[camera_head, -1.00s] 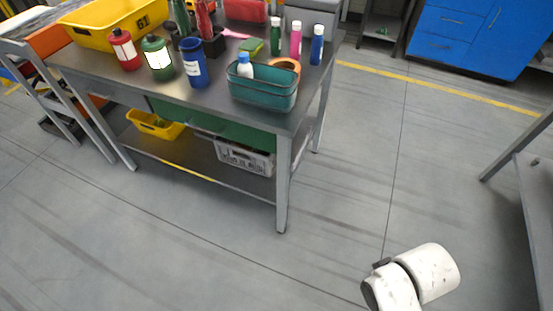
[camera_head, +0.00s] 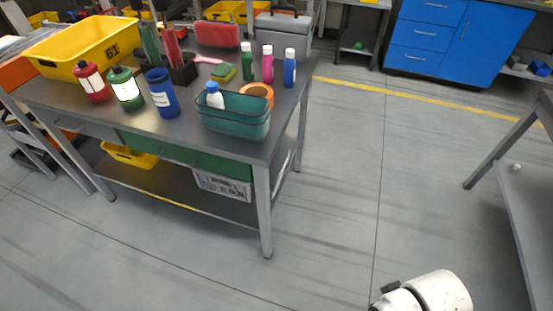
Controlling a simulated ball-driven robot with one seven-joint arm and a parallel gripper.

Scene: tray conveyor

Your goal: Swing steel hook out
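I cannot make out a steel hook anywhere in the head view. My gripper is out of the picture. Only a white rounded part, likely of my own arm, shows at the bottom right edge.
A steel workbench (camera_head: 225,152) at left holds a yellow bin (camera_head: 88,46), a teal basket (camera_head: 233,124), a blue cup (camera_head: 161,93) and several bottles. Blue cabinets (camera_head: 452,38) stand at the back. A grey table (camera_head: 526,215) stands at the right edge. The floor between them is clear.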

